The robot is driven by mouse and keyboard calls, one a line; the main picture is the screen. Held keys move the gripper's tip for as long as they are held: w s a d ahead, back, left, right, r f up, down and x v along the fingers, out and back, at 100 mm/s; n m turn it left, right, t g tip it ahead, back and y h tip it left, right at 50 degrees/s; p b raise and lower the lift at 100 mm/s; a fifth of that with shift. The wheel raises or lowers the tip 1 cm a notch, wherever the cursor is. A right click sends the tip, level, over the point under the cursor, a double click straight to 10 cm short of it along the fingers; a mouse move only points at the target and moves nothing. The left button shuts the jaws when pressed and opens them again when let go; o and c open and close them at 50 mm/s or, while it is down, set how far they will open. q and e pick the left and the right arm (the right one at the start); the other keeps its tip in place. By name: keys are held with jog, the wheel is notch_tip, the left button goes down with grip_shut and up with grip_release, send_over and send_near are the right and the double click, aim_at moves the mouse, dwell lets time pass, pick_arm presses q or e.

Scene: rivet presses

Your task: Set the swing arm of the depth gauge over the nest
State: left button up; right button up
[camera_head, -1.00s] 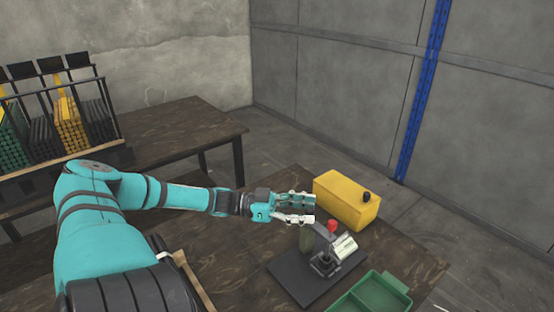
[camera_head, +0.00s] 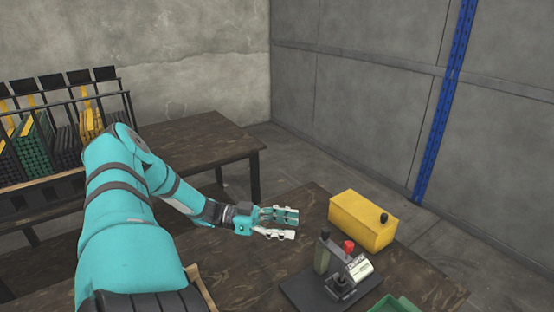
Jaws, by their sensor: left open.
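The depth gauge stands on a dark base plate (camera_head: 305,292) on the near table. It has a grey-green upright post (camera_head: 322,258), a dark arm on top, a red knob (camera_head: 349,246) and a light metal cylinder (camera_head: 358,268). I cannot tell at this size which part is the swing arm or exactly where the nest (camera_head: 342,286) lies under it; a dark round piece sits low at the front. My left gripper (camera_head: 297,225) is open and empty, to the left of and behind the post, apart from it. My right gripper is not in view.
A yellow box (camera_head: 362,220) with a black knob stands behind the gauge. A green tray (camera_head: 395,306) is cut off at the bottom edge.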

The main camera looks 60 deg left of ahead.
pick_arm(q)
jog(key=shift+v, duration=1.2)
